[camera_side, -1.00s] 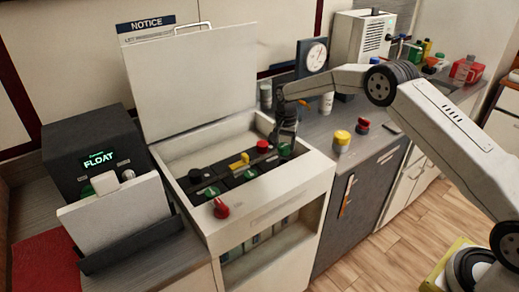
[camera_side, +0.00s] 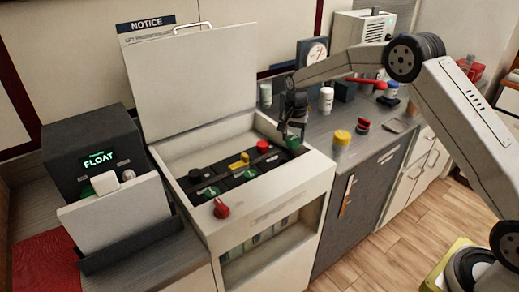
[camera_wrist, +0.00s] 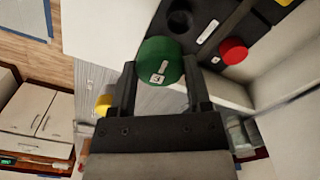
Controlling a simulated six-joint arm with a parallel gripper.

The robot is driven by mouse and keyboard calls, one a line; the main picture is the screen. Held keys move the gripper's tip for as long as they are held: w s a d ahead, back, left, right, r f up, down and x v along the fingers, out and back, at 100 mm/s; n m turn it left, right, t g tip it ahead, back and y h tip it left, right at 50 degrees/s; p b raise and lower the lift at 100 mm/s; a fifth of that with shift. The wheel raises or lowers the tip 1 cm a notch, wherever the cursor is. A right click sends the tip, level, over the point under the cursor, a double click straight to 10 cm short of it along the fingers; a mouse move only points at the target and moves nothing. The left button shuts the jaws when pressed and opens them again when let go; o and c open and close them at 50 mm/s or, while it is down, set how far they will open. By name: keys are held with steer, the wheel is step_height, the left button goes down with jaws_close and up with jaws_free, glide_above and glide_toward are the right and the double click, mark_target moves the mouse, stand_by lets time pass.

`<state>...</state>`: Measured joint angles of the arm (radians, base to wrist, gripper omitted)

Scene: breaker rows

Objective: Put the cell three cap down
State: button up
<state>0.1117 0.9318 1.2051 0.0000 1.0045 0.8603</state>
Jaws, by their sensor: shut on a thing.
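My gripper (camera_side: 293,128) is shut on a green round cap (camera_side: 293,142). In the wrist view the cap (camera_wrist: 160,61) sits between the two fingers (camera_wrist: 160,88), with a small white label bearing a mark like a 3. The cap is held above the right end of the open white cabinet (camera_side: 310,165). A dark strip in the cabinet holds the cells. A dark round opening (camera_wrist: 180,21) shows beside the held cap in the wrist view. Other green caps (camera_side: 211,191) (camera_side: 250,174) sit on the strip.
A red cap (camera_side: 262,145) and a black cap (camera_side: 195,174) sit along the strip, with a yellow lever (camera_side: 243,161). A red knob (camera_side: 221,208) is on the cabinet front. The raised lid (camera_side: 190,80) stands behind. A yellow-topped jar (camera_side: 342,138) stands on the counter to the right.

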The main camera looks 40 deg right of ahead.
steer(key=s+r, duration=0.5)
steer(key=s, duration=0.5)
steer(key=s+r+m, duration=0.1)
steer(key=s+r, duration=0.4)
steer(key=s, duration=0.5)
steer(key=shift+s, duration=0.35)
steer(key=shift+w+a+f, duration=0.1)
steer(key=w+f, duration=0.2)
steer(key=w, duration=0.2)
steer(key=w+d+f, duration=0.1)
steer(key=w+f, duration=0.2)
steer(key=w, duration=0.1)
steer(key=w+f, duration=0.3)
steer(key=w, duration=0.1)
steer(key=shift+w+d+f, duration=0.2)
steer(key=shift+w+d, duration=0.05)
steer(key=shift+d, duration=0.05)
steer(key=shift+w+f, duration=0.35)
steer(key=shift+f, duration=0.05)
steer(key=shift+w+f, duration=0.15)
steer(key=shift+f, duration=0.05)
steer(key=shift+w+d+f, duration=0.1)
steer(key=shift+f, duration=1.55)
